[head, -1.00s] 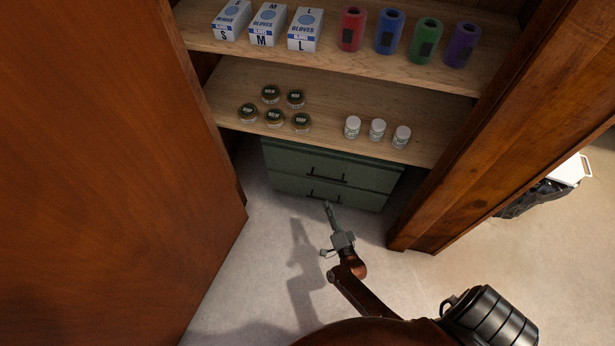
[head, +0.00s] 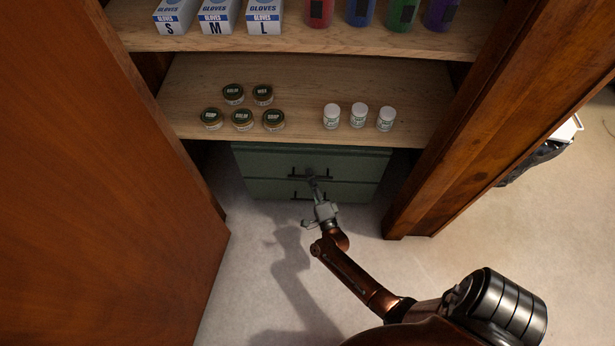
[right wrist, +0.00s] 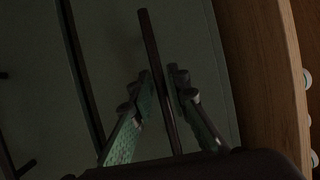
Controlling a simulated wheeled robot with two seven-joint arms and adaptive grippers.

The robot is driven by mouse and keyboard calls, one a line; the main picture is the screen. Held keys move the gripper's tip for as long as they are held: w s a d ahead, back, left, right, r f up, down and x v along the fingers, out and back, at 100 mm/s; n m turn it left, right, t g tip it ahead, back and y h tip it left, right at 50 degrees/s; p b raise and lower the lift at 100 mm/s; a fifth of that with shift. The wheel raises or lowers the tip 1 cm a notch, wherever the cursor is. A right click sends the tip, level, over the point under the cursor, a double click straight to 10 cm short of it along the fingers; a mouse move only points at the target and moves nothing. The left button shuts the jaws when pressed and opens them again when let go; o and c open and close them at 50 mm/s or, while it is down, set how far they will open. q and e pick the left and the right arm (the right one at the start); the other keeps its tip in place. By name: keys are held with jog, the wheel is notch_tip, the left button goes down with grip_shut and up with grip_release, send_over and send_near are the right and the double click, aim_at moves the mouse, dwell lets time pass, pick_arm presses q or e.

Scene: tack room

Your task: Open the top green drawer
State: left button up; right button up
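The green drawer unit stands on the floor under the lower shelf. Its top drawer (head: 262,160) looks shut, with a dark bar handle (head: 326,177) across its front. The lower drawer (head: 262,189) also looks shut. My right gripper (head: 312,178) is at the top handle and covers part of it. In the right wrist view, the handle bar (right wrist: 150,45) runs between the two fingers of my right gripper (right wrist: 158,85). The fingers stand apart with gaps beside the bar, so the gripper looks open around it. My left gripper is not in view.
Above the unit, the lower shelf (head: 290,85) holds several tins (head: 242,119) and three white jars (head: 359,115). A wooden door (head: 90,190) stands at the left and a wooden post (head: 470,130) at the right. The floor (head: 250,290) before the drawers is clear.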

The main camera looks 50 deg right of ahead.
jog(key=shift+w, duration=0.15)
jog(key=shift+c, duration=0.5)
grip_shut()
